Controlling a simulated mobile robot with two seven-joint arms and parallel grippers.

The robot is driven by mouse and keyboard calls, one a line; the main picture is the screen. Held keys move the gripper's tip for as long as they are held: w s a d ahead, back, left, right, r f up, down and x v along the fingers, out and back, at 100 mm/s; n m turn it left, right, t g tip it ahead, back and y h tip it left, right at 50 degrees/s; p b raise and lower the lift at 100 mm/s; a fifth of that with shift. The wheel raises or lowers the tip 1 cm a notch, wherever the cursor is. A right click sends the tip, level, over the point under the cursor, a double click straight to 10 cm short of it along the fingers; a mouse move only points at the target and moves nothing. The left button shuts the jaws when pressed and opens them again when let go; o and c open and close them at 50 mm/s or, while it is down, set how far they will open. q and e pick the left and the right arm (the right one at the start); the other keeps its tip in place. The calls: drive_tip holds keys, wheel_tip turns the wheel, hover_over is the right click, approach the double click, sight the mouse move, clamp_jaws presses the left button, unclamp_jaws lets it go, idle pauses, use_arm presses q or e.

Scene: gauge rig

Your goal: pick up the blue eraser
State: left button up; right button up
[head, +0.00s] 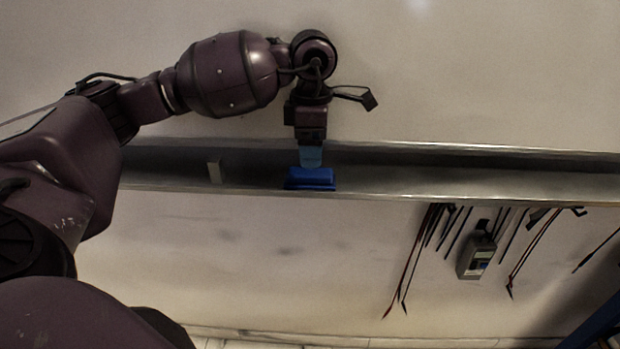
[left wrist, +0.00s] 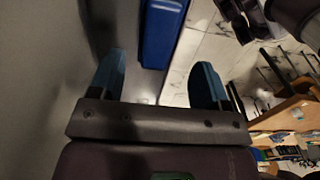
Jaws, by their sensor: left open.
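The blue eraser (head: 311,179) lies in the narrow metal tray (head: 440,184) along the board. My left gripper (head: 311,158) points down at it from just above, its light blue fingers overlapping the eraser's upper edge in the head view. In the left wrist view the fingers of the left gripper (left wrist: 158,76) are spread apart with nothing between their tips. The eraser (left wrist: 162,32) shows ahead of them, in the span between the two fingers, its far end cut off by the frame. Whether a finger touches it I cannot tell. My right gripper is not in view.
The tray right of the eraser is clear. Below it hang several test leads (head: 412,262) and a handheld meter (head: 477,256). The whiteboard (head: 480,80) rises behind.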

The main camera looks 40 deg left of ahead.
sight(310, 171)
use_arm(q)
drive_tip(key=f, duration=0.5)
drive_tip(key=shift+a+p, duration=0.2)
drive_tip(key=shift+p, duration=0.15)
drive_tip(key=c, duration=1)
drive_tip(key=shift+r, duration=0.15)
drive_tip(key=shift+r, duration=0.3)
drive_tip(key=shift+s+d+r+b, duration=0.15)
drive_tip(key=shift+s+r+b, duration=0.1)
drive_tip(key=shift+r, duration=0.4)
drive_tip(key=shift+s+d+r+b, duration=0.1)
drive_tip(key=shift+s+d+r, duration=0.1)
drive_tip(key=shift+r, duration=0.4)
drive_tip(key=s+d, duration=0.3)
drive_tip(key=s, duration=0.2)
drive_tip(key=s+d+b, duration=0.1)
drive_tip(key=s+d, duration=0.2)
drive_tip(key=s, duration=0.1)
drive_tip(key=s+d, duration=0.2)
drive_tip(key=s, duration=0.3)
drive_tip(key=shift+s+d, duration=0.3)
drive_tip(key=shift+d, duration=0.1)
drive_tip(key=o, duration=0.4)
drive_tip(key=c, duration=0.3)
